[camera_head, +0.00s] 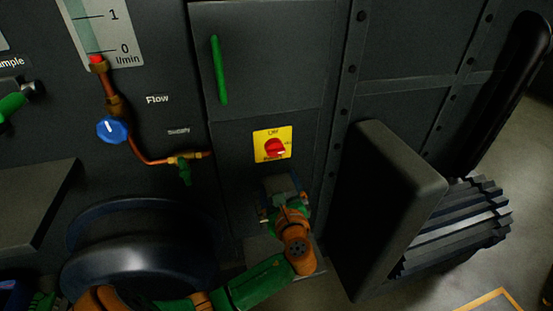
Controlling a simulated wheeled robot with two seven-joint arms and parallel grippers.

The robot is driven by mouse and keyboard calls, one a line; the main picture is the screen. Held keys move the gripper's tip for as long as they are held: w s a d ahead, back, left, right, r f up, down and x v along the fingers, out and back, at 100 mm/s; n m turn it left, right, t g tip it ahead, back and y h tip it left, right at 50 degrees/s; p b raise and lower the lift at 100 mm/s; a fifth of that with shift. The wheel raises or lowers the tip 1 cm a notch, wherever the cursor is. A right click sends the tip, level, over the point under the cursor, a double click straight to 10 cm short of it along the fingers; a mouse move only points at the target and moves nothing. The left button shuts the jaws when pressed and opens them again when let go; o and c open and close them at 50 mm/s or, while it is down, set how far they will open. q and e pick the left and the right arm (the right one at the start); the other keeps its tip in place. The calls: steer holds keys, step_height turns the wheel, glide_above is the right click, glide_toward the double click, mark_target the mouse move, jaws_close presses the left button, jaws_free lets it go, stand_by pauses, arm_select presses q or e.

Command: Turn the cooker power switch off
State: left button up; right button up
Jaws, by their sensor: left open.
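The power switch is a red rotary knob (275,148) on a yellow plate (259,145), on the front of a dark cabinet (228,165). The small print on the plate is too blurred to read surely. My left arm comes in from the lower left, with green and orange links. My left gripper (281,187) is just below the yellow plate and apart from the knob. It is open, though its fingers are small and partly hidden by its own wrist. My right gripper does not show.
A green handle (218,70) is above the switch. A blue valve knob (112,130) and copper pipe (140,151) with a green lever (184,172) are at left. A dark box with a finned motor (455,225) juts out at right. Floor shows at far right.

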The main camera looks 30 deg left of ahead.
mark_target(276, 154)
arm_select(q)
steer(key=w+a+r, duration=0.1)
steer(key=w, duration=0.1)
steer(key=w+a+r+m+b, duration=0.1)
steer(key=w+a, duration=0.1)
steer(key=w+a+r+m+t+y, duration=0.1)
steer(key=w, duration=0.1)
steer(key=shift+w+a+b, duration=0.15)
steer(key=shift+a+b, duration=0.15)
steer(key=shift+a, duration=0.05)
steer(key=shift+w+a, duration=0.1)
steer(key=shift+w, duration=0.05)
steer(key=c, duration=1.3)
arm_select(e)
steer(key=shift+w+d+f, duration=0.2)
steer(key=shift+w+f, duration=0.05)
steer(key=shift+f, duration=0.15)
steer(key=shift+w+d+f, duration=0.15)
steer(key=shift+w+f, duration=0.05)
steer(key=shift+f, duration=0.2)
